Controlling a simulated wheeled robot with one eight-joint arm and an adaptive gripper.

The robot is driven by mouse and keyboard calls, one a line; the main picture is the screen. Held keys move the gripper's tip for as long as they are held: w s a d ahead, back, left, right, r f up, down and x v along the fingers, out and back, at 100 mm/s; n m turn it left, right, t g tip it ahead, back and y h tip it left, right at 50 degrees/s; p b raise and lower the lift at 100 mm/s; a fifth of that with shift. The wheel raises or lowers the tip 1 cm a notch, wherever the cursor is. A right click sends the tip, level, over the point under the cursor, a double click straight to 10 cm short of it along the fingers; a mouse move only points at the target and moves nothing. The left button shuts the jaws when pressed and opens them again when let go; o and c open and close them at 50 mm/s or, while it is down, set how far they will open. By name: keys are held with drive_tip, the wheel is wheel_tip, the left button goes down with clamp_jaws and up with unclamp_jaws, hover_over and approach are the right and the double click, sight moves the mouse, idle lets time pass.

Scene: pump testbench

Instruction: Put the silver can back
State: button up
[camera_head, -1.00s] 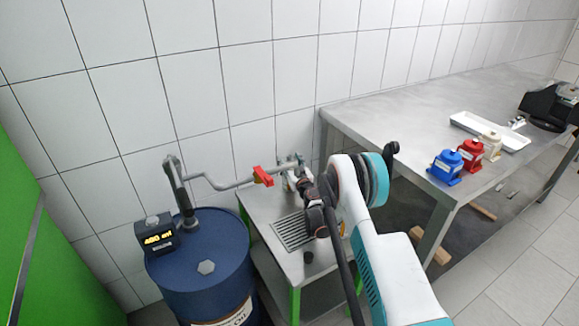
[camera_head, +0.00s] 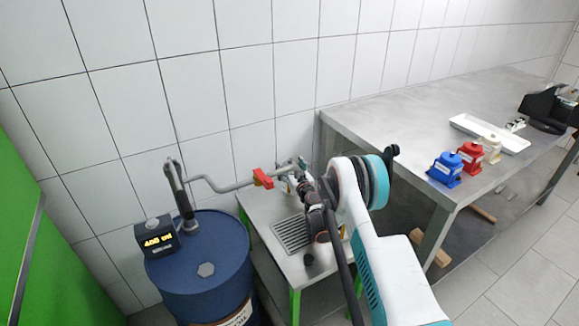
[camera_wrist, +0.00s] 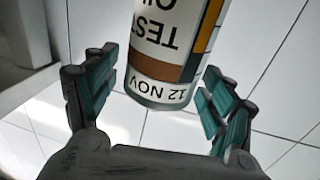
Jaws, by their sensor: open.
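My gripper (camera_wrist: 157,92) is open, with one teal-padded finger on each side of the can and gaps between the pads and the can. In the head view my arm hides most of the can's area above the small metal table (camera_head: 263,213), so I cannot tell there how the can is supported.
A blue oil drum (camera_head: 205,255) with a pump and a yellow readout (camera_head: 157,238) stands left. A pipe with a red valve handle (camera_head: 263,178) crosses to the small table, which has a drain grate (camera_head: 292,233).

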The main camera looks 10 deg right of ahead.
drive_tip(key=s+d, duration=0.1)
drive_tip(key=s, duration=1)
drive_tip(key=shift+s+d, duration=0.15)
drive_tip(key=shift+d, duration=0.25)
drive_tip(key=shift+r, duration=0.1)
